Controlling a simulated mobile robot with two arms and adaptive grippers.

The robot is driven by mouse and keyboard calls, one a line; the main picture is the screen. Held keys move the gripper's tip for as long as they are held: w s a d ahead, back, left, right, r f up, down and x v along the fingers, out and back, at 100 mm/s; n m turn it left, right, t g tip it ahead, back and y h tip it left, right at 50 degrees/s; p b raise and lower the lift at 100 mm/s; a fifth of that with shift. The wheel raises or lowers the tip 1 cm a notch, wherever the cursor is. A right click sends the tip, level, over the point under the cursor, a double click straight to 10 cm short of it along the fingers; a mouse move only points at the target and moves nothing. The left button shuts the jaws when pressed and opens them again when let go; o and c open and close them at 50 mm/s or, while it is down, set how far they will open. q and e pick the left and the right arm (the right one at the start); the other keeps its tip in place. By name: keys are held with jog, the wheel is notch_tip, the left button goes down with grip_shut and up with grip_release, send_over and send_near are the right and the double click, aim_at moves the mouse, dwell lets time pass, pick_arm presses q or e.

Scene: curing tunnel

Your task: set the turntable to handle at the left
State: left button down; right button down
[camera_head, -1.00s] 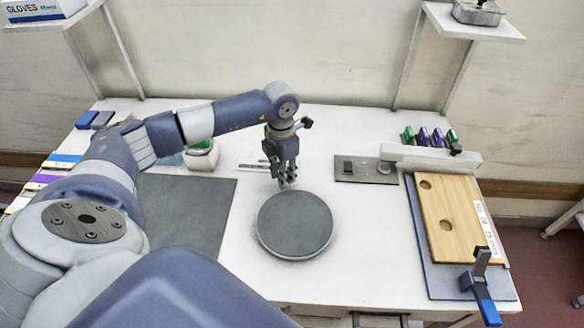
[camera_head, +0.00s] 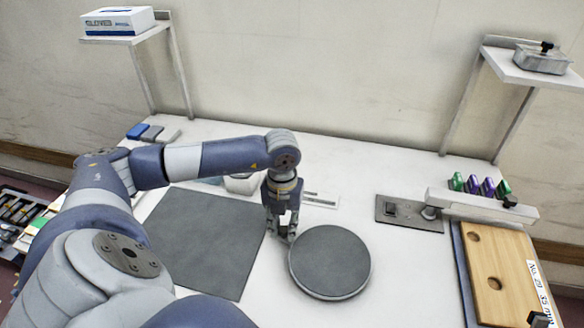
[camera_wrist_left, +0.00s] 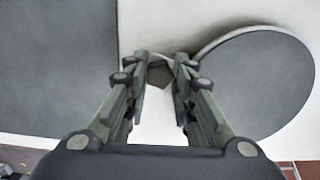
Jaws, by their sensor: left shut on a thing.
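The turntable (camera_head: 330,262) is a round dark grey disc with a pale rim on the white table. My left gripper (camera_head: 283,236) points down at the disc's left edge, slightly toward the back. In the left wrist view the turntable (camera_wrist_left: 252,80) lies to the right of the fingers. A small grey handle (camera_wrist_left: 160,76) sits between the fingertips of my left gripper (camera_wrist_left: 161,68), beside the disc's rim. The gripper is shut on this handle. In the head view the fingers mostly hide the handle. My right gripper is not in view.
A dark grey mat (camera_head: 205,240) lies left of the turntable. A switch plate (camera_head: 408,213) and a white bar with several coloured clips stand at the right back. A wooden board (camera_head: 500,270) with holes lies at the far right. White table is clear between turntable and board.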

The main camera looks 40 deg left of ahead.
pick_arm(q)
jog(key=shift+s+d+n+b, duration=0.2)
jog(key=shift+s+n+b, duration=0.3)
jog(key=shift+s+n, duration=0.55)
jog(key=shift+s+d+n+b, duration=0.3)
jog(key=shift+s+d+n, duration=0.1)
jog(key=shift+s+n, duration=0.3)
jog(key=c, duration=1.3)
grip_release()
jog(key=shift+s, duration=0.15)
jog(key=shift+c, duration=0.2)
jog(key=shift+r, duration=0.2)
notch_tip(320, 180, up, 12)
jog(key=shift+f, duration=0.15)
